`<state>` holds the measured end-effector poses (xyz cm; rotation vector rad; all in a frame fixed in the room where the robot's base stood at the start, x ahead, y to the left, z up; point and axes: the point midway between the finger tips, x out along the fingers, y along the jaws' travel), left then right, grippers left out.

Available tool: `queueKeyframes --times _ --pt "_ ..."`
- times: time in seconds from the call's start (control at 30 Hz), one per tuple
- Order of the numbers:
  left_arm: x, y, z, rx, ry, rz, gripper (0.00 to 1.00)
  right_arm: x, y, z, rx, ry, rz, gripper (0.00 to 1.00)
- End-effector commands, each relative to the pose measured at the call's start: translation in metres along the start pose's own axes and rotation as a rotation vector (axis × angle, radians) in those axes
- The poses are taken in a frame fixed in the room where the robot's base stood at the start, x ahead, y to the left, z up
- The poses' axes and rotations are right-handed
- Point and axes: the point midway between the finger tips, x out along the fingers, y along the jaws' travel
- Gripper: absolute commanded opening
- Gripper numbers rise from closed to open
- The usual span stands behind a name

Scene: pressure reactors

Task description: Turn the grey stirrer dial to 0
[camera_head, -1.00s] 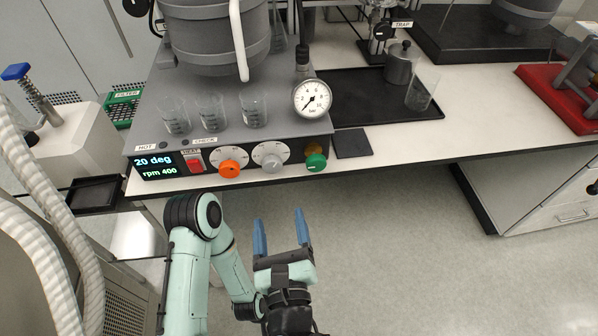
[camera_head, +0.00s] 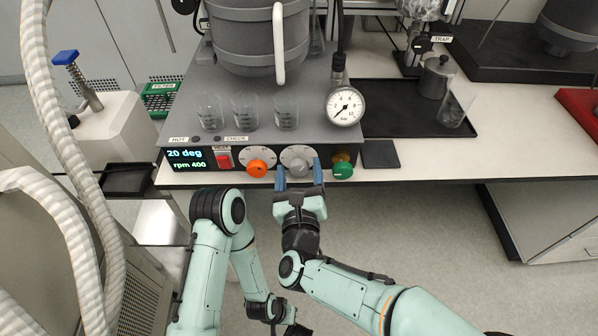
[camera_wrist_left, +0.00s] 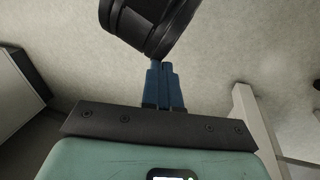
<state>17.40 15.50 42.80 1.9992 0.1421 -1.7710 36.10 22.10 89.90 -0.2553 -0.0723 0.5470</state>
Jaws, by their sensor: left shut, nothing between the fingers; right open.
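The grey stirrer dial (camera_head: 298,168) sits on a round white scale on the reactor's front panel, between an orange knob (camera_head: 257,168) and a green knob (camera_head: 343,171). The panel display (camera_head: 187,160) reads 20 deg and rpm 400. My right gripper (camera_head: 299,175) is open, its blue fingers on either side of the grey dial in the head view. I cannot tell whether they touch it. My left gripper (camera_wrist_left: 163,84) is shut and empty in the left wrist view, with its blue fingers together above the floor and a dark round part beyond them.
A red switch (camera_head: 224,160) is left of the orange knob. Glass beakers (camera_head: 246,113) and a pressure gauge (camera_head: 345,106) stand on the reactor top. A black tray (camera_head: 400,116) lies to the right. Open floor (camera_head: 430,235) is in front of the bench.

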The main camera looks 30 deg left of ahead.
Motion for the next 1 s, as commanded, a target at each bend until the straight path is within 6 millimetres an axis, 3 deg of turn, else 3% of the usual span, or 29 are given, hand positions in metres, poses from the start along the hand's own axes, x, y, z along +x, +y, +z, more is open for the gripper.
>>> queueKeyframes --times 0.2,0.37,0.73,1.0 --pt "0.000 0.000 0.000 0.000 -0.001 0.000 0.00 0.000 0.000 0.000 0.000 0.000 0.000 0.68" --pt "0.000 0.000 0.000 0.000 -0.001 0.000 0.00 0.000 0.000 0.000 0.000 0.000 0.000 0.16" --pt "0.004 -0.002 -0.004 -0.001 0.013 -0.001 0.00 0.000 0.000 -0.001 -0.041 0.000 0.000 0.16" --pt "0.018 -0.007 -0.023 -0.006 0.065 -0.005 0.00 0.000 0.000 -0.002 -0.208 -0.001 -0.001 0.16"
